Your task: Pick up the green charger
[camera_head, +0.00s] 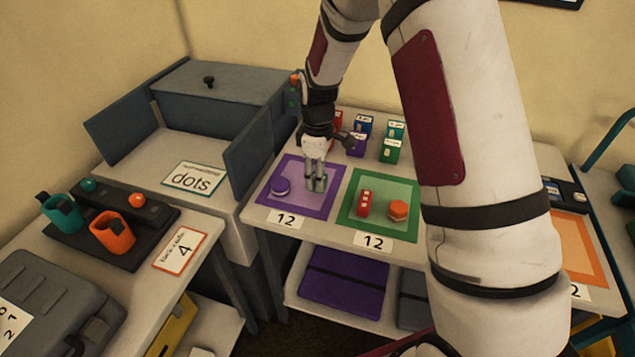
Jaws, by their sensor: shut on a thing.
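My gripper (316,177) points down over the right part of the purple mat (297,207). It is shut on a small green thing, which looks like the green charger (318,185). The fingers cover part of the charger, so its full shape is hidden. I cannot tell whether the charger touches the mat or is just above it.
The green mat (383,230) to the right bears a red block (365,203) and an orange hexagonal piece (397,211). Several small labelled boxes (390,150) stand close behind. A grey cabinet door (248,158) stands open at left.

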